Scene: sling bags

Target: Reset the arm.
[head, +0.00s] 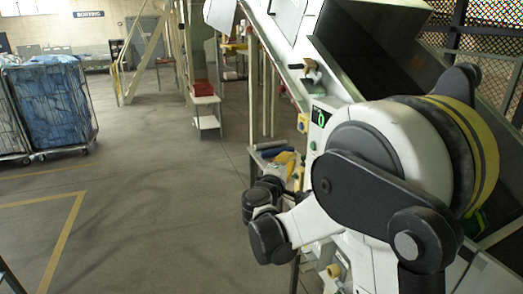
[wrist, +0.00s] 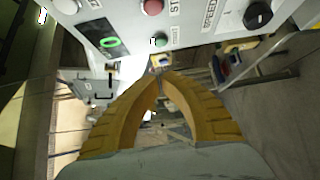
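My gripper (wrist: 161,76) shows in the wrist view with two yellow ribbed fingers. They curve inward and their tips meet or nearly meet. The space between them shows only background, and nothing is held. In the head view my arm (head: 385,180), white with dark joints, is folded across the right side. I cannot clearly make out the gripper in that view.
A white machine panel with a red button (wrist: 151,7), a black knob (wrist: 257,15) and a green-lit display (wrist: 110,43) is close beyond the fingertips. A blue-filled cage trolley (head: 50,105) stands at left. The floor (head: 130,200) between is clear.

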